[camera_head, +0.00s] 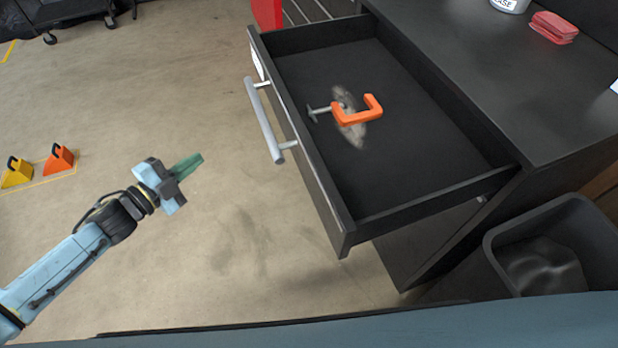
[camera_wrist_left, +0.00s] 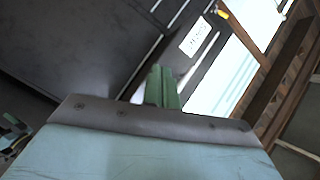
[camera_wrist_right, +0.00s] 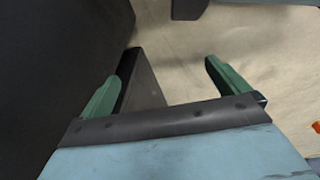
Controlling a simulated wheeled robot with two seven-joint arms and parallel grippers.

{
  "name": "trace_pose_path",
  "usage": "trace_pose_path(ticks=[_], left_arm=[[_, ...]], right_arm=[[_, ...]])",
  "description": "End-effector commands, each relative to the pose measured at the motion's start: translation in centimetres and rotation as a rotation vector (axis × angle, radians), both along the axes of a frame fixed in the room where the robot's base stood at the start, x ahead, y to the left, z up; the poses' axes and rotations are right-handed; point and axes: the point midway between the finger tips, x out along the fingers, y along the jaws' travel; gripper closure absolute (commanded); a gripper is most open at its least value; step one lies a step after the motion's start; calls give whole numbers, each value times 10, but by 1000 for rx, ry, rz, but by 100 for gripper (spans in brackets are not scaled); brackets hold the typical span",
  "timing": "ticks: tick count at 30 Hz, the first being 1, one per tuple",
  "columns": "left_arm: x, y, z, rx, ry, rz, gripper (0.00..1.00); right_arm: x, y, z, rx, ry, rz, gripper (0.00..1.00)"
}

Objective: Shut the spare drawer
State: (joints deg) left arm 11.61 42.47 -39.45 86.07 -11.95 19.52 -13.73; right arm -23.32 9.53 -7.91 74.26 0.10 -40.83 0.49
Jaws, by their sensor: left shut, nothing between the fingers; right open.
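The drawer (camera_head: 345,228) stands pulled well out of the dark cabinet (camera_head: 480,85) in the head view. Its front carries a silver bar handle (camera_head: 264,122). An orange clamp (camera_head: 372,114) lies inside on a greyish patch. My left gripper (camera_head: 198,159) is shut and empty, left of and below the handle in the picture, apart from the drawer. Its closed green fingers also show in the left wrist view (camera_wrist_left: 162,82). My right gripper (camera_wrist_right: 165,78) is open and empty in the right wrist view, outside the head view.
A dark bin (camera_head: 490,240) stands at the cabinet's right side. Red pads (camera_head: 555,27) and a white container (camera_head: 508,4) rest on the cabinet top. Yellow and orange wedges (camera_head: 58,158) stand at far left. The floor (camera_head: 170,90) before the drawer is mostly clear.

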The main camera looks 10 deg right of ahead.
Motion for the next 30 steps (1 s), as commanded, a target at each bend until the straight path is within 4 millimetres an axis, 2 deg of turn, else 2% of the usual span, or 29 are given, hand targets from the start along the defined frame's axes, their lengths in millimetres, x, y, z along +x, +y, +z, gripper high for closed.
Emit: trace_pose_path(ticks=[1,3,6,9,12,17,20,30], left_arm=[[-7,-14,10,36,-99,-113,100],[-25,-32,31,71,-209,-251,100],[-55,-50,49,108,-325,-410,100],[-80,-60,60,130,-397,-518,100],[-94,-65,65,140,-433,-575,100],[-96,-76,69,140,-447,-594,100],[-92,-90,70,139,-449,-593,100],[-72,-160,69,138,-446,-591,100]], right_arm=[[10,-2,-14,-5,-12,-1,0],[19,-5,-15,-12,-20,-2,0],[30,-8,-14,-21,-30,-2,0],[37,-9,-12,-25,-36,-3,0],[40,-10,-9,-29,-39,-3,0],[41,-10,-5,-29,-39,-3,0],[42,-8,-3,-27,-41,-3,0],[48,-1,5,-19,-49,-2,0]])
